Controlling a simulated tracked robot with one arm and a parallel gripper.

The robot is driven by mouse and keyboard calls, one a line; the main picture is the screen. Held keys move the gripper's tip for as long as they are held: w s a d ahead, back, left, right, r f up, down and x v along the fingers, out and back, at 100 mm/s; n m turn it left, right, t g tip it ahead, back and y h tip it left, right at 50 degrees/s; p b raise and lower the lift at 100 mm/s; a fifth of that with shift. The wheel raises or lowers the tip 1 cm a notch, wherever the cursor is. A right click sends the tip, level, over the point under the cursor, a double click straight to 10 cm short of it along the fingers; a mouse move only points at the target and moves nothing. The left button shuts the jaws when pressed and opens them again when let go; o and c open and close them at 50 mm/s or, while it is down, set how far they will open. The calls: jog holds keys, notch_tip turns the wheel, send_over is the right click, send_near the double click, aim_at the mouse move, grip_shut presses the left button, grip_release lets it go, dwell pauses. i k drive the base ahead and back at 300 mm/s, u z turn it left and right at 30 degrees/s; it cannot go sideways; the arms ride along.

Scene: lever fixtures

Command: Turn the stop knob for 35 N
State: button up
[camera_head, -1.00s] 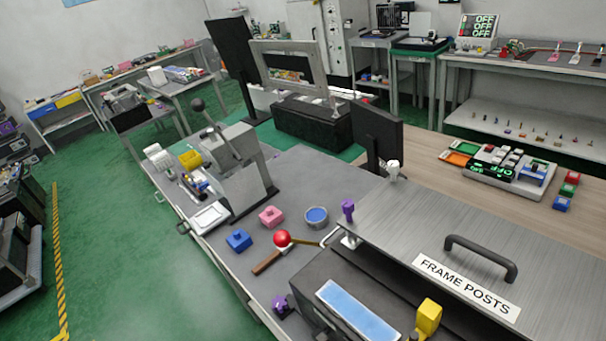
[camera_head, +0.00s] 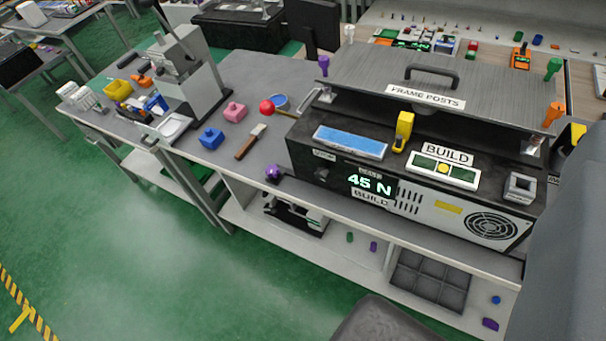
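A black machine (camera_head: 300,139) on the bench carries a lit readout (camera_head: 370,183) that shows "45 N" above a "BUILD" label. A dark round knob (camera_head: 322,174) sits on its front, left of the readout. A purple knob-like piece (camera_head: 273,172) stands at the machine's front left corner. I cannot read which of these is the stop knob. My gripper's fingers do not show in the view. A large grey shape at the right edge and a dark one at the bottom look like parts of my own body and hide part of the bench's right end.
A "FRAME POSTS" plate (camera_head: 460,66) with a dark handle lies over the machine's back. A yellow lever (camera_head: 403,130) stands on top. Blue (camera_head: 211,138) and pink (camera_head: 234,112) blocks and a lever press (camera_head: 185,75) are at left. The green floor (camera_head: 130,250) in front is clear.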

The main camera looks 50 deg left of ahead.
aim_at(322, 174)
jog(key=u, duration=0.8)
jog(key=i, duration=0.55)
jog(key=u, duration=1.8)
jog(key=k, duration=0.8)
jog(key=z, duration=1.25)
